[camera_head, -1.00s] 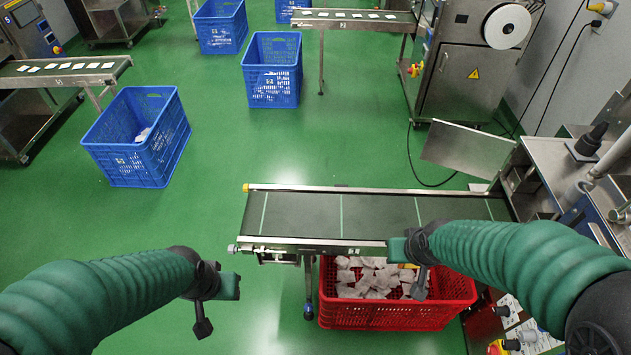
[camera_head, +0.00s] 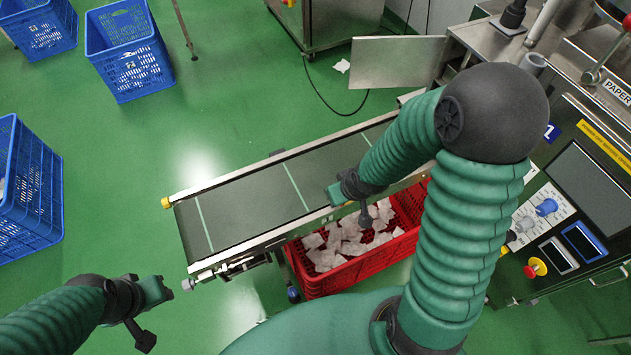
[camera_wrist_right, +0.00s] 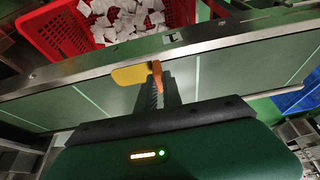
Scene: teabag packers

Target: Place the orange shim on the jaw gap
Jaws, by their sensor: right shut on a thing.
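In the right wrist view, my right gripper (camera_wrist_right: 157,82) is shut on the orange shim (camera_wrist_right: 157,70), a small upright orange piece at the fingertips. A flat yellow piece (camera_wrist_right: 129,74) shows right beside it; I cannot tell if the two are joined. In the head view, my right gripper (camera_head: 365,217) hangs by the conveyor's near edge, above the red crate, and the shim cannot be made out there. My left gripper (camera_head: 145,340) is at the lower left over the floor, its fingers too small to read. I cannot make out the jaw gap in either view.
The conveyor (camera_head: 245,205) runs diagonally across the middle. The red crate (camera_head: 350,275) of white teabags stands against its near side. A machine with a control panel (camera_head: 555,235) stands at the right. Blue crates (camera_head: 130,60) stand at the left, with open green floor between.

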